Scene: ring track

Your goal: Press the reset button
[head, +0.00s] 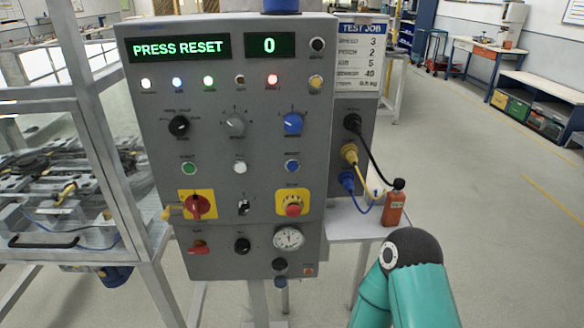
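A grey control panel (215,265) stands in front of me. Its green display (180,48) reads "PRESS RESET", and a second display (269,45) reads "0". A row of three push buttons crosses its middle: a green button (188,168) at left, a white button (239,167) in the centre and a blue button (292,166) at right. Their small labels are too blurred to read surely, so I cannot tell for certain which is reset. A red mushroom button (293,209) on a yellow plate sits below the blue one. Neither gripper is in view.
My teal arm shows at lower right, apart from the panel. Yellow, blue and black plugs sit on the panel's right side box. An orange bottle-like object (394,208) stands on a small white table (345,222). A framed machine enclosure (145,215) borders the left. Open floor lies right.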

